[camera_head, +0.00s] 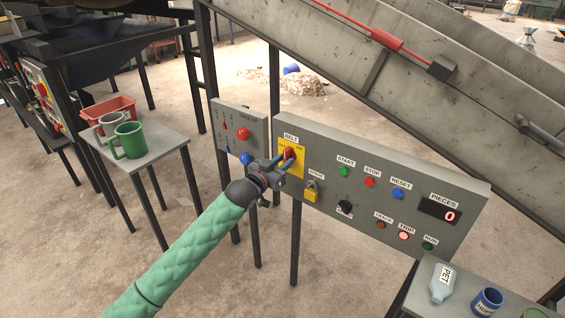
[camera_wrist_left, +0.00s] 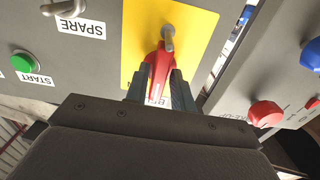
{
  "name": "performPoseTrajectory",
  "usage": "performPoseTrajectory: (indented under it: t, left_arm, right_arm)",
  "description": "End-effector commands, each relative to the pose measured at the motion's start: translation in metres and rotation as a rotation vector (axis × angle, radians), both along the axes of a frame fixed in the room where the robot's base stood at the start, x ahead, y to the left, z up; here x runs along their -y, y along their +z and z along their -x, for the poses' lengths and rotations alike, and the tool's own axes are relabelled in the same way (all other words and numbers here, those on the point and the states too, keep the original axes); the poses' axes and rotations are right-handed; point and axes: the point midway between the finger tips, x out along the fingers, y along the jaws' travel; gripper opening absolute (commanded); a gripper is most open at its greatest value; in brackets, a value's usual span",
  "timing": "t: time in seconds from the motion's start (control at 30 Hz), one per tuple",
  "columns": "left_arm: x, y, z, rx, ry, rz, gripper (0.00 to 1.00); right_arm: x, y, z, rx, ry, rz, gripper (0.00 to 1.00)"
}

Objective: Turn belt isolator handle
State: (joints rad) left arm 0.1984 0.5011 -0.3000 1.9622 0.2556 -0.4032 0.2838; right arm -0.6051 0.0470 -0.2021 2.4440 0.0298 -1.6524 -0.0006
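The red belt isolator handle (camera_head: 289,153) sits on a yellow plate (camera_head: 284,171) under the BELT label, at the left end of the grey control panel. My left gripper (camera_head: 284,162) is at the handle. In the left wrist view the red handle (camera_wrist_left: 160,72) lies between the two dark fingers (camera_wrist_left: 160,92), which appear to press on both its sides. A metal shackle-like bar (camera_wrist_left: 168,38) shows by the handle's far end. The handle's lower part is partly hidden by the gripper. My right gripper is in neither view.
Buttons and a PIECES display (camera_head: 439,212) reading 0 are farther right. A smaller panel (camera_head: 239,128) with a red button is at left. A table (camera_head: 160,152) holds mugs and a red tray.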

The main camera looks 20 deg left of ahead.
Motion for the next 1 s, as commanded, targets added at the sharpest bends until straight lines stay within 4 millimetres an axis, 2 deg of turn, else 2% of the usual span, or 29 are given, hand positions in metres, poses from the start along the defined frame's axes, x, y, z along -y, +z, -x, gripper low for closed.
performPoseTrajectory:
  t: [0.33,0.7,1.0]
  left_arm:
    - [-0.003,-0.001,0.007,0.001,0.0,0.001,0.25]
    - [-0.02,-0.002,0.055,0.0,-0.001,0.001,0.25]
    - [-0.027,0.0,0.073,0.0,0.0,0.001,0.25]
  right_arm:
    - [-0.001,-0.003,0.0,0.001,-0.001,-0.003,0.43]
    - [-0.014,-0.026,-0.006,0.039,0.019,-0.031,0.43]
    - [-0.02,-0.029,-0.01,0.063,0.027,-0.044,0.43]
